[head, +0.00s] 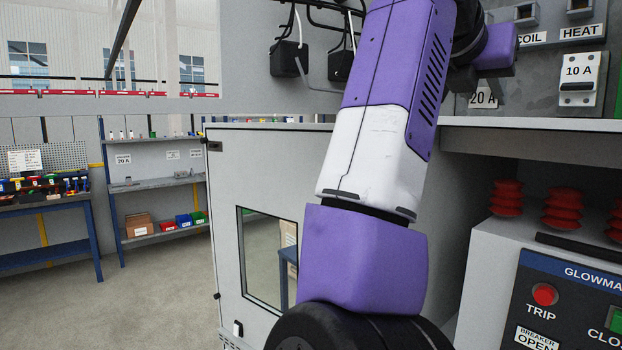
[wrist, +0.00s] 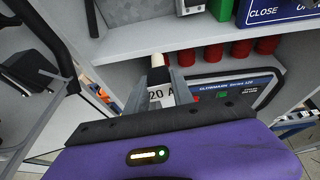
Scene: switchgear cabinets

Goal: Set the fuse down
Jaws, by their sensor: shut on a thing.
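A pale fuse (wrist: 160,96) marked "20 A" is held between the two grey fingers of my gripper (wrist: 160,88) in the wrist view. A cream-coloured rounded end (wrist: 157,60) shows just beyond the fingertips. My gripper is shut on the fuse, in front of the open switchgear cabinet.
The cabinet door (head: 222,200) stands open. Red insulators (head: 508,197) line the lower compartment. Shelves (head: 160,184) with bins and a workbench (head: 40,202) stand at the left.

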